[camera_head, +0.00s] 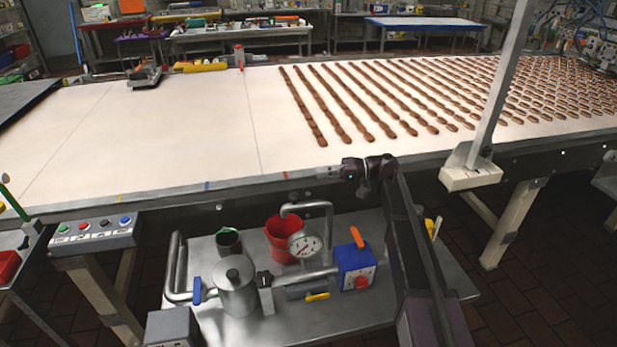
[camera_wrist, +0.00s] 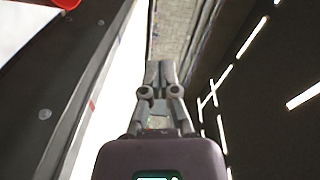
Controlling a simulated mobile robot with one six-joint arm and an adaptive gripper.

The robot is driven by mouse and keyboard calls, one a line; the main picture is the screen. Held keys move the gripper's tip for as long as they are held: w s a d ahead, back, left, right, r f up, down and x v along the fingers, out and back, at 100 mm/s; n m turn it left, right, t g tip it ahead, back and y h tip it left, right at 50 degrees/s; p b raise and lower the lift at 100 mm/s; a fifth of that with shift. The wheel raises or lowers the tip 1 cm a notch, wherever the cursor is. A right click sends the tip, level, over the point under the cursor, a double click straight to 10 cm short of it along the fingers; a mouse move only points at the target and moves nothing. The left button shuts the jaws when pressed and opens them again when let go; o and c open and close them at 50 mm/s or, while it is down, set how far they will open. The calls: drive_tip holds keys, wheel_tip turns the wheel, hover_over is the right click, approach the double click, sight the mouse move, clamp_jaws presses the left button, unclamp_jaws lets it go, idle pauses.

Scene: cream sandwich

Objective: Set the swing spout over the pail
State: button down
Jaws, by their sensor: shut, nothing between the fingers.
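The red pail (camera_head: 279,241) stands on the metal bench, partly hidden by a round gauge. The swing spout (camera_head: 308,205) is a bent grey pipe. It rises beside the pail and arches left, with its end above the pail's rim in the head view; I cannot tell whether it lies truly over the opening. My gripper (camera_head: 322,172) is above the bench, close to the front edge of the conveyor, and points left. It is above and apart from the spout. In the wrist view my gripper (camera_wrist: 158,66) is shut and empty.
The bench also carries the gauge (camera_head: 305,245), a lidded metal pot (camera_head: 237,287), a dark cup (camera_head: 229,242) and a blue box with an orange lever (camera_head: 355,267). The white conveyor (camera_head: 190,130) with rows of brown biscuits runs behind. A button box (camera_head: 96,234) is at left.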

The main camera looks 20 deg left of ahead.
drive_tip(key=shift+v, duration=1.75)
drive_tip(key=shift+a, duration=0.1)
